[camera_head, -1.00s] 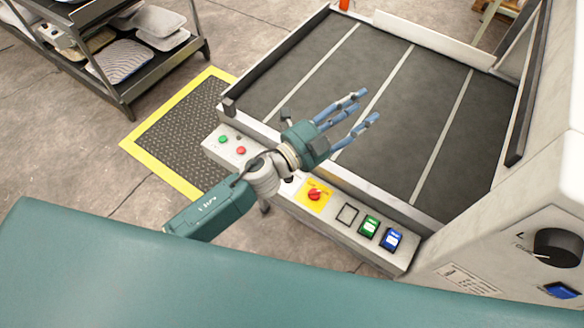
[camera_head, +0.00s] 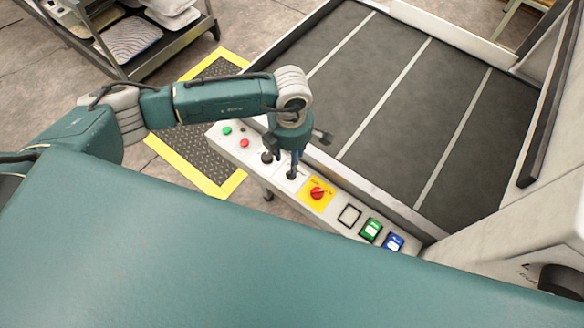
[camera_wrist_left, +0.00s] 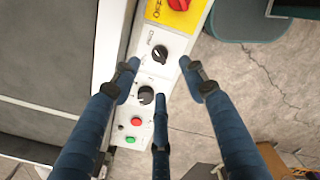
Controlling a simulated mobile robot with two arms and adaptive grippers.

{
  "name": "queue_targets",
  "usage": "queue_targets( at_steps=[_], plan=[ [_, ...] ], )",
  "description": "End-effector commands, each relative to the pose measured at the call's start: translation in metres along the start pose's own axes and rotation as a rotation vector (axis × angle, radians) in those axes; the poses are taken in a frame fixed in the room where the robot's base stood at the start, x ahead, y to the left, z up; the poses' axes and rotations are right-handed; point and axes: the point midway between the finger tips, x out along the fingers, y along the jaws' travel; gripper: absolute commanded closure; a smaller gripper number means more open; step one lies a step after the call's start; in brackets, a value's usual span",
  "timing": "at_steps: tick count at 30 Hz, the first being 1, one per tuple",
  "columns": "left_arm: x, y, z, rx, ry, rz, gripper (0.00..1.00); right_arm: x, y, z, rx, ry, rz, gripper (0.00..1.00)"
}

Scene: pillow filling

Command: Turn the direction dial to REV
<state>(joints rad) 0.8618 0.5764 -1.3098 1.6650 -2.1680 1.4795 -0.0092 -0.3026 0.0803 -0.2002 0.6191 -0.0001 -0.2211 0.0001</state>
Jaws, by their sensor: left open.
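Two small black dials sit on the pale control panel (camera_head: 330,208). One dial (camera_head: 267,157) is partly beside my fingers in the head view, the other (camera_head: 291,175) is just under them. The left wrist view shows both, one dial (camera_wrist_left: 160,53) nearer the yellow plate and one dial (camera_wrist_left: 146,95) nearer the green and red buttons. Their labels are too small to read, so I cannot tell which is the direction dial. My left gripper (camera_head: 284,163) points down over them, open and empty. Its fingers (camera_wrist_left: 160,88) spread around the dials in the wrist view. My right gripper is out of view.
A red knob on a yellow plate (camera_head: 318,193) sits right of the dials, then green (camera_head: 370,230) and blue (camera_head: 394,243) buttons. Small green (camera_head: 227,130) and red (camera_head: 244,143) buttons sit left. A dark conveyor belt (camera_head: 400,110) lies behind.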

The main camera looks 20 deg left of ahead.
Motion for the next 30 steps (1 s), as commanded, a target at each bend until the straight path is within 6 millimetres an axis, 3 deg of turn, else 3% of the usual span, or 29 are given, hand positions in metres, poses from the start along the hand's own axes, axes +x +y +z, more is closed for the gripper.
queue_targets(
  at_steps=[6,12,25,30],
  plan=[
    [0.042,-0.002,0.000,-0.003,0.001,-0.005,0.57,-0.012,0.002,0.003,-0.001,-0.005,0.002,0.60],
    [0.070,-0.001,0.001,-0.003,-0.002,-0.004,0.57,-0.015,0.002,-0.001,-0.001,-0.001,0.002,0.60],
    [0.082,-0.001,0.001,-0.001,-0.004,-0.003,0.57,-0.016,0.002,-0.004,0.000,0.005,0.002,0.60],
    [0.082,-0.001,0.001,-0.001,-0.004,-0.003,0.91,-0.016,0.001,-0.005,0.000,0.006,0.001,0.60]
  ],
)
